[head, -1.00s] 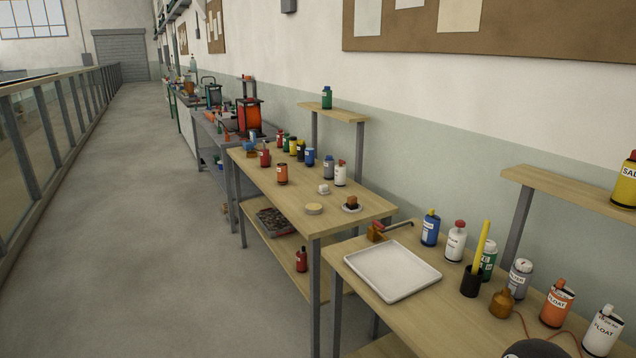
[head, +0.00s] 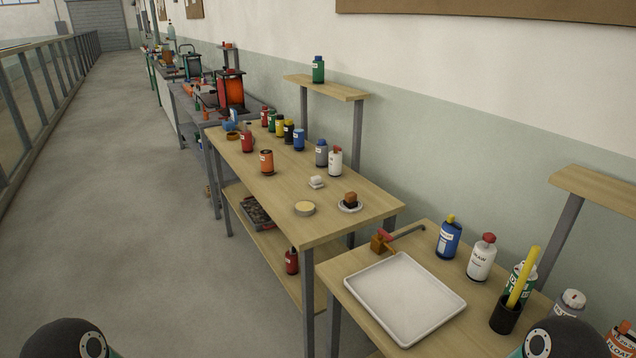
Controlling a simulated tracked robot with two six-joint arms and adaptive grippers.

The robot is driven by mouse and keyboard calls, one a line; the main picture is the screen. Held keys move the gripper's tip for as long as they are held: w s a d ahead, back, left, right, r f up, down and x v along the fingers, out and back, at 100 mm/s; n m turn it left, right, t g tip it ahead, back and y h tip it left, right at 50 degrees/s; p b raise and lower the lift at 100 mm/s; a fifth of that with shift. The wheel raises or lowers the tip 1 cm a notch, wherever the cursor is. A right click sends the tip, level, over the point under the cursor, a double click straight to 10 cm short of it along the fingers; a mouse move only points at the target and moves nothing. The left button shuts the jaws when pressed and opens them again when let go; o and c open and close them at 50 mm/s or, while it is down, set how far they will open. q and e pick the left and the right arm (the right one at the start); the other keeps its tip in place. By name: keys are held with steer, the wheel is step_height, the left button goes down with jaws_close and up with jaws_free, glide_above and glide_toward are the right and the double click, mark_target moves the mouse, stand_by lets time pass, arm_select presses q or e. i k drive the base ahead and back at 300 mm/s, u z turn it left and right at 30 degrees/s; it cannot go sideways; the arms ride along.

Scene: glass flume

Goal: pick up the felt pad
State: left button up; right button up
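I cannot tell for sure which thing is the felt pad. On the middle wooden table (head: 262,200) a round flat cream disc (head: 305,208) lies near the front edge. A small white block (head: 316,182) sits behind it. A brown block (head: 350,199) stands on a small white dish (head: 350,208) to the right. All three stand apart from one another. Neither of my grippers is in view; only rounded dark parts of my arms show at the bottom left and bottom right.
Several bottles stand along the table's back, with an orange can (head: 266,162) nearer the front. The nearer bench holds a white tray (head: 404,297), a blue bottle (head: 449,238) and a white bottle (head: 481,258). The floor aisle (head: 120,190) at left is clear.

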mark_target(316, 181)
steer(key=u, duration=0.6)
steer(key=k, duration=1.3)
steer(key=u, duration=0.85)
steer(key=i, duration=3.7)
steer(key=z, duration=1.5)
steer(key=i, duration=1.15)
steer(key=z, duration=0.8)
